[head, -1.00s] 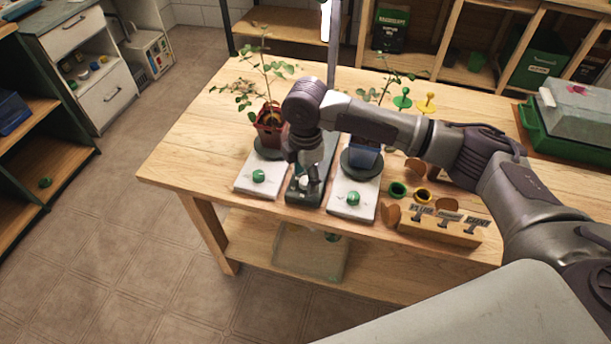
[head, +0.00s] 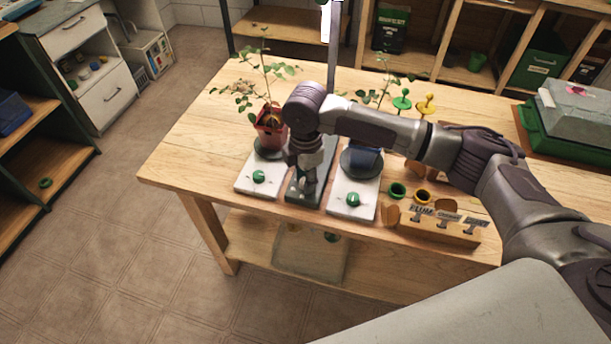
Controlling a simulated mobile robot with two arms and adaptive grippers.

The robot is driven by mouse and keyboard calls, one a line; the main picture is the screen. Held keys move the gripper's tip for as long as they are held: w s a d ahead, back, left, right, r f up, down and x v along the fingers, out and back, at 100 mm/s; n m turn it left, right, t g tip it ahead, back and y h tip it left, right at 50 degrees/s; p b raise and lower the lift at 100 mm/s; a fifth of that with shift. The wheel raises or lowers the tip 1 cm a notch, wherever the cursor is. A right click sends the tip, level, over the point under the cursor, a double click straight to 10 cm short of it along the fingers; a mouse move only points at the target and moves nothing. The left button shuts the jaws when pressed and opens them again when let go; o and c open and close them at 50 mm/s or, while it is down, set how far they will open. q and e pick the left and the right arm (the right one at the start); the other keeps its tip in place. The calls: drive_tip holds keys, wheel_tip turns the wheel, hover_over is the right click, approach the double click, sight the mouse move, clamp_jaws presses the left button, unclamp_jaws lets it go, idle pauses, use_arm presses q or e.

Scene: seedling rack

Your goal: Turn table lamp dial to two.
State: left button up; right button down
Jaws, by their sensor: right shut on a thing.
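The table lamp has a dark green base (head: 322,190) on the wooden table, between two white stands. Its grey post (head: 333,55) rises behind my arm to a bright white light (head: 326,18) at the top edge. My right gripper (head: 307,188) points down at the front part of the lamp base and is shut on the lamp's dial. The fingers hide the dial, so its setting cannot be read. My left gripper is not in view.
A white stand with a green knob (head: 259,177) and a red potted plant (head: 270,130) is close on the left. Another white stand (head: 345,205) with a blue pot (head: 366,160) is close on the right. A wooden tool block (head: 440,228) stands farther right.

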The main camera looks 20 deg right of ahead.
drive_tip(key=m+p, duration=0.3)
drive_tip(key=p, duration=0.1)
drive_tip(key=m+p, duration=0.3)
drive_tip(key=p, duration=0.2)
drive_tip(key=m+p, duration=0.3)
drive_tip(key=p, duration=0.1)
drive_tip(key=shift+r+p, duration=0.25)
drive_tip(key=shift+p, duration=0.05)
drive_tip(key=shift+f+m+p, duration=0.15)
drive_tip(key=shift+m+p, duration=0.9)
drive_tip(key=shift+m, duration=0.25)
drive_tip(key=c, duration=0.8)
unclamp_jaws()
wheel_tip(320, 180, up, 12)
drive_tip(key=shift+a+f, duration=0.1)
